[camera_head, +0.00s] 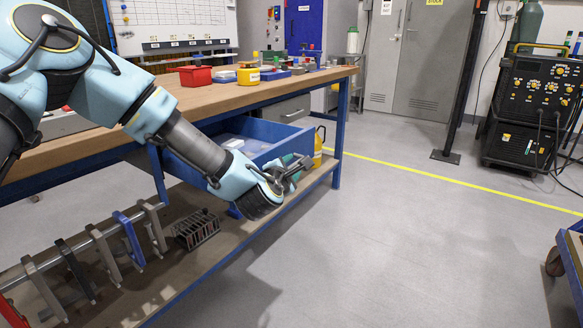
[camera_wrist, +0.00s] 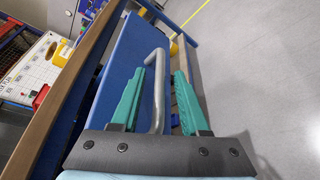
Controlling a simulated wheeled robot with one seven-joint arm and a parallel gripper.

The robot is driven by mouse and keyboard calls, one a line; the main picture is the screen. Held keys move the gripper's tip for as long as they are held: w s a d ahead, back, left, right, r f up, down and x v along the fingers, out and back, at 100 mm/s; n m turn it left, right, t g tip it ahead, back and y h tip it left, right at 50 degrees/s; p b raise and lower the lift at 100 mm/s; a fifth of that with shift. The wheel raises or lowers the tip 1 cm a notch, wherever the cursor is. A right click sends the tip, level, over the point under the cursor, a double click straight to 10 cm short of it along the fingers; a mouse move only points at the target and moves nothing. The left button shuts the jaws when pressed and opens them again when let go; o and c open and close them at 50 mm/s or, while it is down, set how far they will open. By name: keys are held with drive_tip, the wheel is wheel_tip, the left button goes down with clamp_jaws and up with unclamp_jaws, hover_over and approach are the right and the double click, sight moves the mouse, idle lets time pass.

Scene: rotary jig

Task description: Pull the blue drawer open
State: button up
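The blue drawer (camera_head: 290,133) stands out from under the wooden workbench, and I can see into it from above. Pale objects lie inside. Its flat blue front also shows in the wrist view (camera_wrist: 119,68). A bent silver bar handle (camera_wrist: 158,100) is on that front. In the head view my gripper (camera_head: 290,172) is at the drawer's front.
The workbench top (camera_head: 210,98) carries a red bin (camera_head: 195,76), a yellow container (camera_head: 248,76) and other items. A grey drawer (camera_head: 286,110) is farther along. The lower shelf holds clamps and a wire rack (camera_head: 196,230). A yellow bottle (camera_head: 319,145) stands behind the drawer. The floor (camera_head: 400,240) to the right is clear.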

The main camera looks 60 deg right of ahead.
drive_tip(key=shift+a, duration=0.1)
drive_tip(key=v, duration=1)
drive_tip(key=shift+a, duration=0.3)
drive_tip(key=shift+s+r, duration=0.1)
drive_tip(key=shift+s, duration=0.05)
